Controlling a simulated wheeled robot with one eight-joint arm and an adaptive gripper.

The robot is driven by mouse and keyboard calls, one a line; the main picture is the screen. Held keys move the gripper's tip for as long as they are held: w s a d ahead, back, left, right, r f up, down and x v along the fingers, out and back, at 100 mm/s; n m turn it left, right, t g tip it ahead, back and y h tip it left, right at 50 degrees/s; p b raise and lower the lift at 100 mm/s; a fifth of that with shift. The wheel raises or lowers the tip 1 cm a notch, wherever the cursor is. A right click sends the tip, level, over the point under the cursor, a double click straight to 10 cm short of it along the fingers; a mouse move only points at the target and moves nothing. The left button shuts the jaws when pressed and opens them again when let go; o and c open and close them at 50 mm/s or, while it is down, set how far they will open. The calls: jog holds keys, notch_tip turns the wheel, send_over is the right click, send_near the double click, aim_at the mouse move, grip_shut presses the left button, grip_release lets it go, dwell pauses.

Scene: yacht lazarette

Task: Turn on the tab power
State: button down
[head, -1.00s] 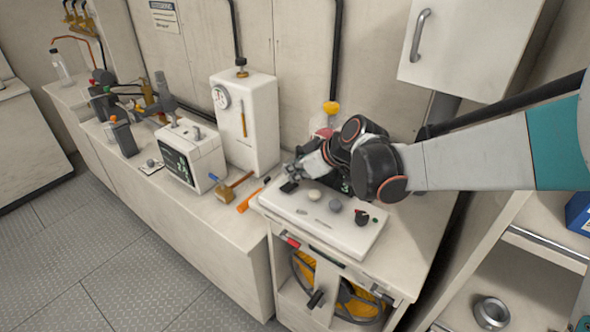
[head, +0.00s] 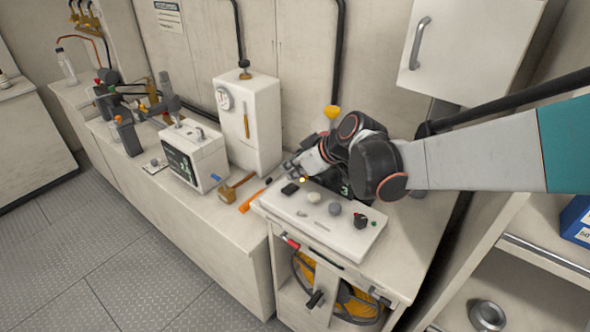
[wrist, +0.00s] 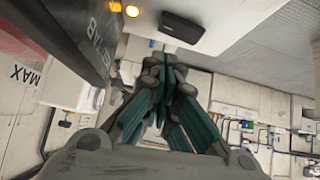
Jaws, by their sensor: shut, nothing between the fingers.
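A black rocker switch (head: 290,188) sits at the far left of the white panel (head: 345,237). It also shows in the wrist view as a dark block (wrist: 181,27). In the head view my gripper (head: 293,168) is just behind the switch.
A pale knob (head: 314,197), a grey knob (head: 335,208) and a black-and-red knob (head: 361,219) line the panel. A wall cabinet (head: 465,45) hangs at upper right.

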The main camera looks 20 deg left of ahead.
notch_tip(320, 180, up, 2)
jog(key=shift+w+r+p, duration=0.1)
jog(key=shift+r+p, duration=0.1)
jog(key=shift+p, duration=0.35)
jog(key=w+d+p+v, duration=0.1)
jog(key=p+v, duration=0.3)
jog(key=v, duration=0.5)
jog(key=shift+d, duration=0.2)
jog(key=shift+s, duration=0.1)
